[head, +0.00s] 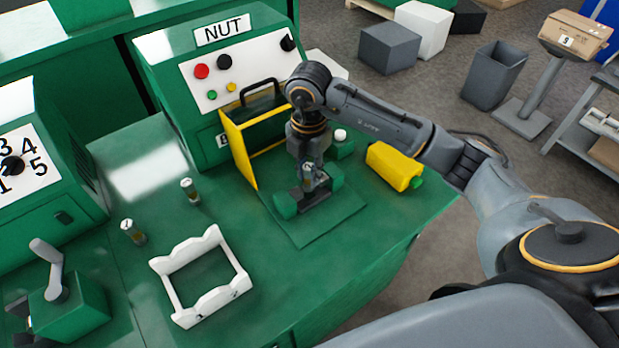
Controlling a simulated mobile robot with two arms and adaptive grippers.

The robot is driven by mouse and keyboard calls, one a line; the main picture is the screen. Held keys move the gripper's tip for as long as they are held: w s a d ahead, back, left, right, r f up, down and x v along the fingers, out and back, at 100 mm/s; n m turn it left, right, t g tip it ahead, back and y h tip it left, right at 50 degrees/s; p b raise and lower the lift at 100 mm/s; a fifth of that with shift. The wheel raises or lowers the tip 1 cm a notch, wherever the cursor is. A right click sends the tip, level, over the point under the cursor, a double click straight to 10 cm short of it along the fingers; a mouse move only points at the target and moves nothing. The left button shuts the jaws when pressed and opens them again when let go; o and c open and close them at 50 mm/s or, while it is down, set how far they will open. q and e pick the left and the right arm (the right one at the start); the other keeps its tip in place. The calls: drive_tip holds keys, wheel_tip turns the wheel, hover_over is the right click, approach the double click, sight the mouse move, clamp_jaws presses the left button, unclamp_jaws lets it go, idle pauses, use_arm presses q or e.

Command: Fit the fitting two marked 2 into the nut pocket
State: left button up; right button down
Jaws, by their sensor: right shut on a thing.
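My right gripper (310,182) reaches in from the right and points down over a green fixture (287,205) in front of the machine marked NUT (224,30). It is shut on a small metallic fitting (307,172), low between the fixture's green blocks. The fitting's mark is too small to read, and the gripper and fixture hide the nut pocket, so I cannot tell whether the fitting is seated. Two other small fittings stand upright on the green table, one (190,191) nearer the machine and one (133,232) further left. My left gripper is not in view.
A yellow guard frame (238,155) stands close left of and behind the gripper. A yellow and green box (393,167) lies right of the fixture. A white rack (174,298) lies at the front. A lever block (75,312) and a numbered machine (30,235) stand left.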

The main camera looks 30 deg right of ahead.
sight(309, 181)
drive_tip(key=f, duration=0.2)
drive_tip(key=f+p, duration=0.1)
drive_tip(key=shift+w+d+f, duration=0.15)
drive_tip(key=shift+w+d, duration=0.05)
drive_tip(key=shift+w, duration=0.05)
drive_tip(key=shift+f, duration=0.25)
drive_tip(key=shift+f, duration=0.2)
drive_tip(key=c, duration=1.1)
unclamp_jaws()
drive_tip(key=shift+c, duration=0.2)
